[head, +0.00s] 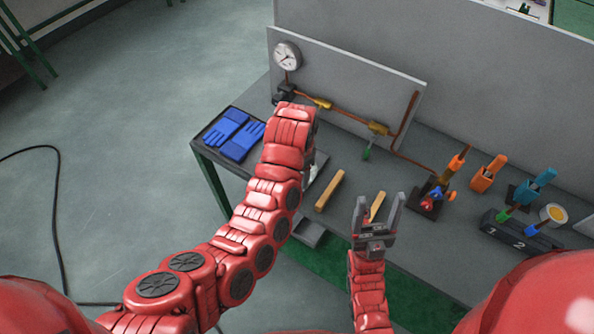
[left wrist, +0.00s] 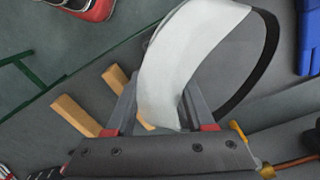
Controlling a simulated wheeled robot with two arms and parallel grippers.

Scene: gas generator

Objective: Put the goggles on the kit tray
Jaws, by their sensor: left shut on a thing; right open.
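The goggles (left wrist: 185,60), with a pale clear lens and a black strap, are gripped by my left gripper (left wrist: 165,112) in the left wrist view. In the head view my left forearm hides that gripper and most of the goggles; only a small pale bit (head: 312,172) shows beside the arm. The kit tray (head: 256,120) is dark and lies at the left end of the bench, with blue gloves (head: 226,127) on it. The held goggles are to the right of the tray. My right gripper (head: 378,212) is open and empty above the bench's front part.
Wooden-coloured bars (head: 329,191) lie on the grey bench. A panel with a gauge (head: 287,56) and copper pipe stands behind. Orange and blue tools (head: 489,173) and a numbered dark block (head: 520,235) are at the right. Green bench legs show at the left.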

